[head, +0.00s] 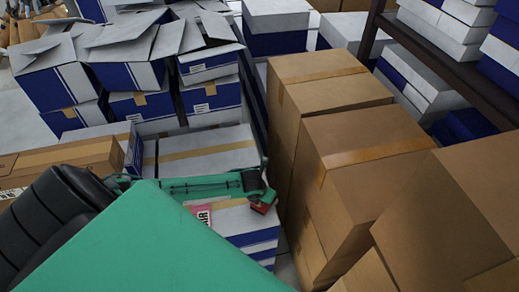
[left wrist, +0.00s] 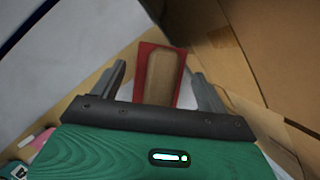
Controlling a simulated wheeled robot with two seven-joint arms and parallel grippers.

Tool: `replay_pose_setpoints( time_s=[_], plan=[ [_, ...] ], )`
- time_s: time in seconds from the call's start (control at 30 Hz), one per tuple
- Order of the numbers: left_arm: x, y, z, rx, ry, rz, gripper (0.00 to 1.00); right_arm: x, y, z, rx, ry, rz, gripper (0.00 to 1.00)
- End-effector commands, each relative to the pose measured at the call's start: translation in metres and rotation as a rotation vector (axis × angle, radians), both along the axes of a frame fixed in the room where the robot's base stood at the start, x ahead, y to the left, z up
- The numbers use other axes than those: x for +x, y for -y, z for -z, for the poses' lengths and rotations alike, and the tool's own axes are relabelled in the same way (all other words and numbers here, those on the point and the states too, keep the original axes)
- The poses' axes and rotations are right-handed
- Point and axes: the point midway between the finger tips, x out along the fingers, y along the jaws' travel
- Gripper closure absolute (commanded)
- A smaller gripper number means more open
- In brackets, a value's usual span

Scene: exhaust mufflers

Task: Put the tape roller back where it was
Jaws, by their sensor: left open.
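The tape roller (left wrist: 162,78), a red frame with a tan middle, shows between the fingers of my left gripper (left wrist: 158,85) in the left wrist view. The fingers are open, with a visible gap to the red frame on the left side. The near end of the roller is hidden behind the gripper's dark palm. In the head view, my left gripper (head: 262,194) is above a white and blue box (head: 255,222), and a small red part of the tape roller (head: 263,207) shows just below it. I cannot tell whether the roller touches the box. My right gripper is not in view.
Tall brown cartons (head: 325,100) stand close on the right of my left gripper. Open white and blue boxes (head: 130,60) are stacked behind. A long brown carton (head: 60,158) lies at left. A dark shelf (head: 450,65) is at upper right. A narrow gap separates the boxes from the cartons.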

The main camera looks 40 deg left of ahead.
Motion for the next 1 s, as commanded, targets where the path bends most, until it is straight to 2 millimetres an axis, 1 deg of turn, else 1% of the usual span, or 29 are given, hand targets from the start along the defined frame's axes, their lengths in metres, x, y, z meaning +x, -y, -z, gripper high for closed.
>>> replay_pose_setpoints(
  time_s=[0.3, 0.5, 0.7, 1.0],
  plan=[
    [-0.023, 0.001, -0.054, 0.001, 0.002, 0.003, 0.24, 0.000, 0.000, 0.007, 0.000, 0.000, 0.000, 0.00],
    [-0.033, 0.003, -0.079, 0.000, 0.001, 0.001, 0.24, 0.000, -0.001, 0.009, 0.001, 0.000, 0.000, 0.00],
    [-0.038, 0.003, -0.089, 0.000, 0.001, 0.001, 0.24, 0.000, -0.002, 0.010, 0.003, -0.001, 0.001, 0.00],
    [-0.038, 0.003, -0.090, 0.000, 0.000, 0.000, 0.24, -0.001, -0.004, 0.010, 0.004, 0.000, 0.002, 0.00]
  ],
)
